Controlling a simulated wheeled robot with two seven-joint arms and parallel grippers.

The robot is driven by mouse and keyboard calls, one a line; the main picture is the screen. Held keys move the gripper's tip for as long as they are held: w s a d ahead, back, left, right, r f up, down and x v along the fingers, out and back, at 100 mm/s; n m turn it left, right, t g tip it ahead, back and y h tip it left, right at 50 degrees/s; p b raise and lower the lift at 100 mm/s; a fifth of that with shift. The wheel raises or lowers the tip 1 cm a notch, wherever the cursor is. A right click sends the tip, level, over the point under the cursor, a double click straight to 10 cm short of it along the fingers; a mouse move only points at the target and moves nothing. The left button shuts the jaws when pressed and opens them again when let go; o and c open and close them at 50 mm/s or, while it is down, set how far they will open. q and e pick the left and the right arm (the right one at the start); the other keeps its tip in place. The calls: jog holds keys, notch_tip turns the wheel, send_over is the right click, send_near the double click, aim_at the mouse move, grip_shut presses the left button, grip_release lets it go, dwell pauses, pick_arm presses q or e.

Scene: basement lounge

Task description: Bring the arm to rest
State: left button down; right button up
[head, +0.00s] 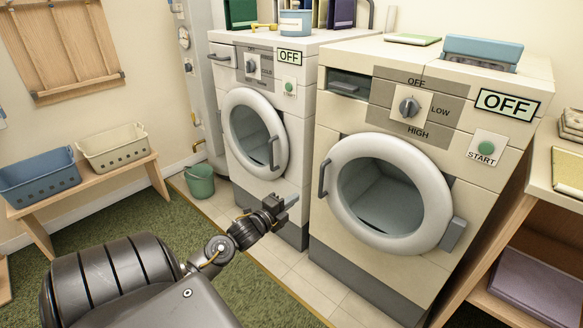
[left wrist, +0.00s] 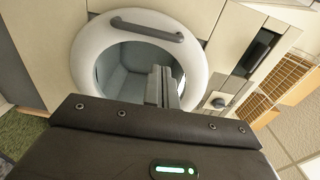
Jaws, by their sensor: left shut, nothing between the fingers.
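My left arm comes in from the lower left of the head view. Its left gripper (head: 287,202) is shut and empty, in front of the gap between the two machines and apart from both as far as I can tell. In the left wrist view the closed fingers (left wrist: 162,87) show in front of a round machine door. The left machine (head: 300,85) and the right machine (head: 330,145) both read OFF. Each has a round white door with a handle; I cannot tell if the doors are latched. My right gripper does not show.
A bench (head: 110,179) at the left carries a blue basket (head: 40,178) and a cream basket (head: 115,148). A green bucket (head: 200,182) stands on the tiled strip beside the left machine. A shelf unit (head: 555,170) is at the right. Green carpet lies open in front.

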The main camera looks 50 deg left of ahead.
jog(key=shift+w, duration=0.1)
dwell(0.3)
